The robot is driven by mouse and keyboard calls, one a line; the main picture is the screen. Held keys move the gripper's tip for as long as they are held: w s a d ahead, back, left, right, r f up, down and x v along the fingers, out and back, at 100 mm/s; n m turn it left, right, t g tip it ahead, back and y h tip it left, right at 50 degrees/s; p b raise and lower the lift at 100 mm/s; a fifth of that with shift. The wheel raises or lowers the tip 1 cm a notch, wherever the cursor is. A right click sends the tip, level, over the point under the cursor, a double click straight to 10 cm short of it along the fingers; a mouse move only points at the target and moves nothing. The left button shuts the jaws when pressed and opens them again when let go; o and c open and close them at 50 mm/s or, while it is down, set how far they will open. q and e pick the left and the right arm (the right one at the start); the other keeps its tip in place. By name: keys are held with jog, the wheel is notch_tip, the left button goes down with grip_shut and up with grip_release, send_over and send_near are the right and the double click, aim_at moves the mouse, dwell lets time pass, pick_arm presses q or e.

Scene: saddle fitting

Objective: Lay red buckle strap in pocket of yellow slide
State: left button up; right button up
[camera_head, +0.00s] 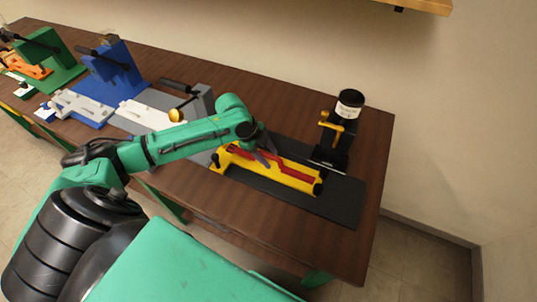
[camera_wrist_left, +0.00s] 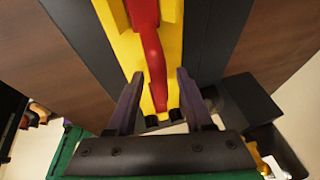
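The yellow slide (camera_head: 295,184) lies on a black base plate (camera_head: 342,210) at the right of the table. The red buckle strap (camera_head: 290,171) lies along the slide, with part of it hidden behind my gripper. In the left wrist view the strap (camera_wrist_left: 153,58) runs down the middle of the slide (camera_wrist_left: 126,52), its narrow end between my fingers. My left gripper (camera_head: 267,159) is open just over the slide. In the wrist view its fingers (camera_wrist_left: 160,75) stand apart on both sides of the strap, with gaps. I cannot tell how deep the strap sits. My right gripper is out of view.
A black post with a white-labelled top (camera_head: 349,105) and a yellow clamp (camera_head: 333,125) stand behind the slide. Grey (camera_head: 200,103), blue (camera_head: 113,72) and green (camera_head: 50,58) fixtures stand to the left. The table's front right (camera_head: 330,250) is clear.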

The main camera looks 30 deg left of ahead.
pick_arm(q)
jog(key=b+v, duration=0.1)
jog(key=v, duration=1.1)
